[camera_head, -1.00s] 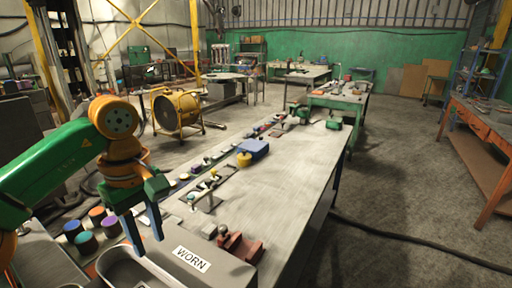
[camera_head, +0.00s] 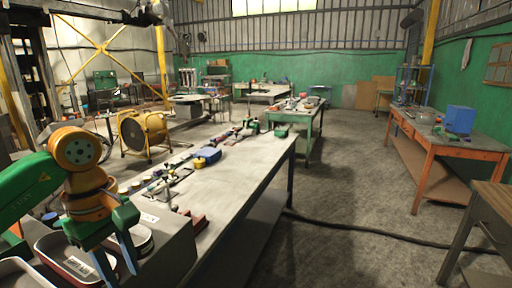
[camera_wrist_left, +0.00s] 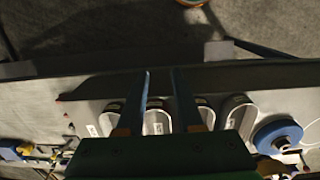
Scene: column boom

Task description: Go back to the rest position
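My left gripper (camera_head: 117,268) is at the lower left of the head view, its arm bent with the two blue fingers pointing down. The fingers stand apart with nothing between them. In the left wrist view the gripper (camera_wrist_left: 161,78) also shows two separate fingers with an empty gap. My right gripper is in neither view.
An orange table (camera_head: 445,142) is at right. A black cable (camera_head: 370,230) crosses the open floor.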

